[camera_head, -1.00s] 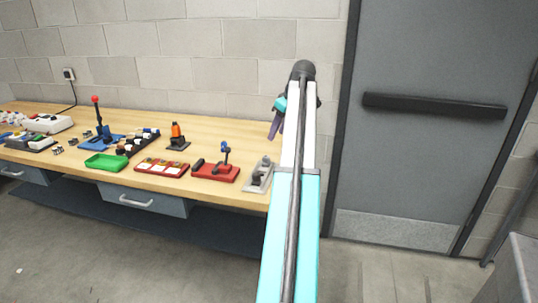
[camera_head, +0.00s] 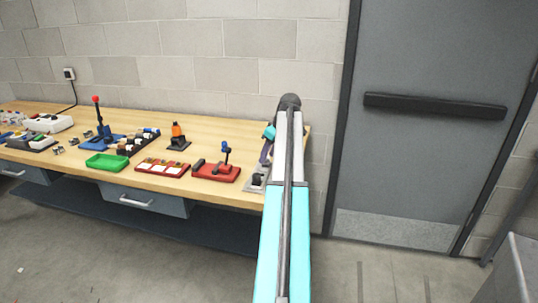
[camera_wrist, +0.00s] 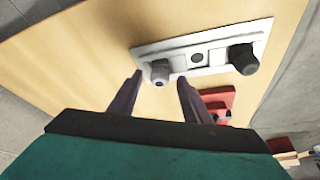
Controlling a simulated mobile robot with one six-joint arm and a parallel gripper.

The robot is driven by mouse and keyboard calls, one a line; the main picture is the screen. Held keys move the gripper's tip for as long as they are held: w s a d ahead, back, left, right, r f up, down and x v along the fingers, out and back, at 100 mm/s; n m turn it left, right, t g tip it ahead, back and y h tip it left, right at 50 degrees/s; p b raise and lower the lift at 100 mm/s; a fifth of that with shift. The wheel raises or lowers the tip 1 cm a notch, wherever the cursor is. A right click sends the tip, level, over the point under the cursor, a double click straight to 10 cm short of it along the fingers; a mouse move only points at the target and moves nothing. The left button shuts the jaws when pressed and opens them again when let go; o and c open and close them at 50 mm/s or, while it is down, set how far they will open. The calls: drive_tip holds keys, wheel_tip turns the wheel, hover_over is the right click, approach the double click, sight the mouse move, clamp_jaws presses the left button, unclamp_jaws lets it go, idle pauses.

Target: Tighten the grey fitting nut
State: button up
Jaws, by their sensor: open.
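A light grey fitting plate (camera_wrist: 215,50) lies near the bench's right end in the wrist view. The grey fitting nut (camera_wrist: 160,72) stands at its left end, and a black knob (camera_wrist: 243,57) stands at its right end. A small dark round spot (camera_wrist: 197,58) is between them. My gripper (camera_wrist: 160,78) is open, its two purple fingers on either side of the nut in the picture; I cannot tell whether they reach down around it. In the head view the plate (camera_head: 254,184) is partly hidden by my arm, with my gripper (camera_head: 266,152) above it.
A red base with a blue-topped lever (camera_head: 218,171) stands left of the plate. Further left are a red tray (camera_head: 163,168), an orange-topped device (camera_head: 178,136) and a green tray (camera_head: 106,161). A grey door (camera_head: 430,150) is to the right.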

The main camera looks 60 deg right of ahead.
drive_tip(key=shift+w+f, duration=0.1)
drive_tip(key=shift+f, duration=0.1)
drive_tip(key=c, duration=1.1)
drive_tip(key=shift+o, duration=0.2)
drive_tip(key=shift+r+m+p, duration=0.1)
drive_tip(key=shift+m+p, duration=0.2)
drive_tip(key=shift+a+m+h+p, duration=0.15)
drive_tip(key=shift+m+h+p, duration=0.3)
drive_tip(key=shift+m, duration=0.45)
drive_tip(key=shift+m+p, duration=0.3)
drive_tip(key=shift+m, duration=0.2)
